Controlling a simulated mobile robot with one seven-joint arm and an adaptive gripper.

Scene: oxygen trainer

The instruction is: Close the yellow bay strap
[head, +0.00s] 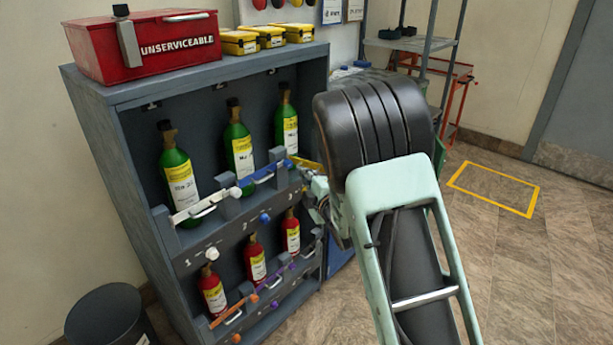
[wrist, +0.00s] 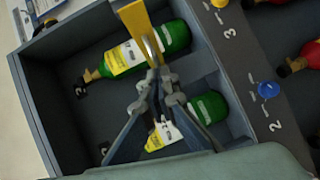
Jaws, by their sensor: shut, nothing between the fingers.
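The yellow strap (head: 306,163) shows as a short strip at the right end of the rack's upper row, partly hidden by my arm. In the wrist view the yellow strap (wrist: 136,22) is a flat bar with a grey loop handle, in front of a green bottle (wrist: 174,37). My gripper (wrist: 154,68) is shut with nothing in it, its fingertips close to the handle; I cannot tell whether they touch. In the head view my gripper (head: 308,176) is mostly hidden behind my wrist. Whether the strap's end is latched cannot be told.
The white strap (head: 200,204) and blue strap (head: 264,177) cross the bays to the left. Red bottles (head: 257,258) stand below behind lower straps. A red box (head: 150,45) and yellow cases (head: 270,37) sit on top. Open floor lies to the right.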

